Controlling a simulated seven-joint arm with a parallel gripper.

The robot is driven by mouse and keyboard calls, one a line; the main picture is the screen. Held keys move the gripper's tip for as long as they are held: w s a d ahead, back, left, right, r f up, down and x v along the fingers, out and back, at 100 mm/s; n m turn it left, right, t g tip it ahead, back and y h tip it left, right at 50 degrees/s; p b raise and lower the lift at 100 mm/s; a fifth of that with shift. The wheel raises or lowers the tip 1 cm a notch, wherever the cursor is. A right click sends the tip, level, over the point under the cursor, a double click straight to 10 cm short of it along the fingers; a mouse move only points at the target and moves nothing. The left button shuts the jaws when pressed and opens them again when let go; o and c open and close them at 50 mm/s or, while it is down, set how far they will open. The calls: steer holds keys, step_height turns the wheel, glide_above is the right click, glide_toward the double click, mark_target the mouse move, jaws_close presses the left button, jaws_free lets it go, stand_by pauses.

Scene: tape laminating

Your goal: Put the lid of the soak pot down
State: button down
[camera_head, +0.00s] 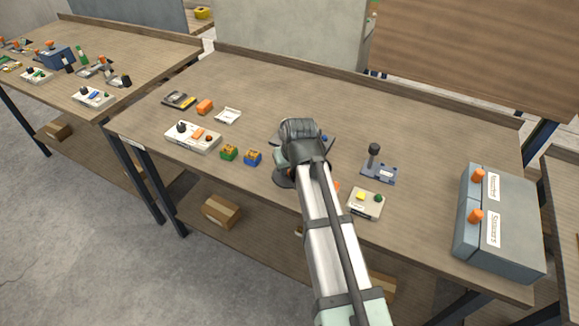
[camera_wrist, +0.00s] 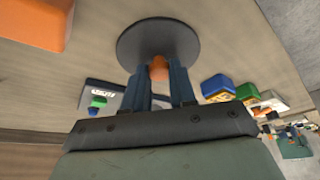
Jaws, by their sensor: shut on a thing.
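The lid is a dark round disc (camera_wrist: 158,28) with an orange knob (camera_wrist: 158,70), at the top middle of the wrist view. My gripper (camera_wrist: 160,80) is shut on the knob, its two blue-grey fingers on either side. In the head view my gripper (camera_head: 288,165) is over the middle of the front part of the table, and a dark disc edge (camera_head: 283,180) shows below it. My arm hides most of the lid there. I cannot tell how high the lid is above the table. I cannot make out the soak pot; my arm may hide it.
On the wooden table (camera_head: 250,80), a green block (camera_head: 229,153) and a blue block (camera_head: 253,157) stand left of my gripper. A blue-based post (camera_head: 379,170) and a pale button box (camera_head: 365,203) are to its right. A grey drawer cabinet (camera_head: 512,235) stands far right. The back is clear.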

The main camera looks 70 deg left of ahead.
steer(key=shift+f, duration=0.15)
steer(key=c, duration=0.9)
jaws_free()
steer(key=v, duration=1.2)
steer(key=shift+d, duration=0.1)
